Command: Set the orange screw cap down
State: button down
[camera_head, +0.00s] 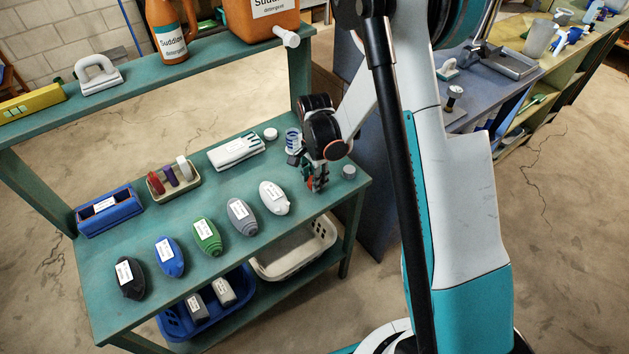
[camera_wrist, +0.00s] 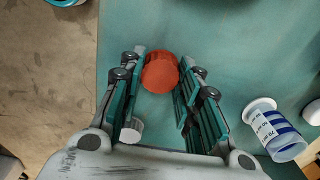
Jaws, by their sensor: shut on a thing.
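The orange screw cap (camera_wrist: 160,73) is round and sits between the two fingertips of my gripper (camera_wrist: 160,80) in the wrist view. My gripper is shut on it, one finger on each side. In the head view my gripper (camera_head: 317,180) points down over the right end of the green bench top (camera_head: 225,285), and a bit of the orange cap (camera_head: 310,183) shows at its fingertips. The cap is at or just above the bench top; I cannot tell whether it touches.
A small grey cap (camera_head: 349,171) stands right of my gripper near the bench edge. A blue-striped clear cup (camera_head: 292,138) and a white cap (camera_head: 270,134) stand behind. A white bottle (camera_head: 274,198) lies to the left, with several others in a row.

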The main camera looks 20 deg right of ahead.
jog(key=shift+f, duration=0.55)
jog(key=shift+f, duration=0.15)
jog(key=c, duration=1.2)
grip_release()
